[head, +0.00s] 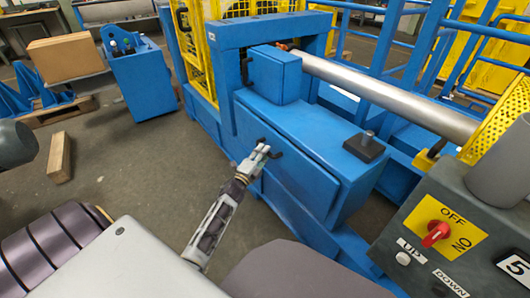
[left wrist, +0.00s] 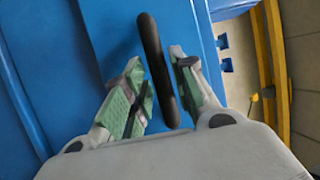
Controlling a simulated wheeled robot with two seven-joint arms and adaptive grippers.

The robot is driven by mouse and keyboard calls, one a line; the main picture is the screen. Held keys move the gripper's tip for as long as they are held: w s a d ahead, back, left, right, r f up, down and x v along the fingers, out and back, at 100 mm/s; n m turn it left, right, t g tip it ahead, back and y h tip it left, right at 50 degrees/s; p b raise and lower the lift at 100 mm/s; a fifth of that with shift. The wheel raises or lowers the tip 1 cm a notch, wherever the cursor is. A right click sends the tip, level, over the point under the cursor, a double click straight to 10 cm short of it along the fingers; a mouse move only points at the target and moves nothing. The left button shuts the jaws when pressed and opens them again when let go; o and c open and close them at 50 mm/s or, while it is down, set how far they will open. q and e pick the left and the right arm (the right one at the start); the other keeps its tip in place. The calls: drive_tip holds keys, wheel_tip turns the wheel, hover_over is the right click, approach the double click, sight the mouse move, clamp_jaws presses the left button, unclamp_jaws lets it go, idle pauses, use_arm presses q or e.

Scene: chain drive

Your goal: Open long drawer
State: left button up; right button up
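The long drawer (head: 298,178) is a wide blue front panel in the side of the blue machine bench, and it looks closed. Its black bar handle (left wrist: 157,70) stands between the two fingers in the left wrist view. My left gripper (head: 262,150) is at the handle in the head view and partly covers it. In the left wrist view the fingers of my left gripper (left wrist: 163,85) are apart, one on each side of the bar. The bar is nearer the right finger; I cannot tell whether it touches. My right gripper is not in view.
A grey control box (head: 450,235) with a red knob stands at the right. A long metal roller (head: 390,98) runs above the bench. A black block (head: 365,147) sits on the bench top. A wooden beam (head: 60,158) lies on the floor at left, with clear floor around it.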

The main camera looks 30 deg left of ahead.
use_arm(q)
drive_tip(key=shift+w+r, duration=0.2)
drive_tip(key=shift+w, duration=0.65)
drive_tip(key=shift+c, duration=0.3)
clamp_jaws()
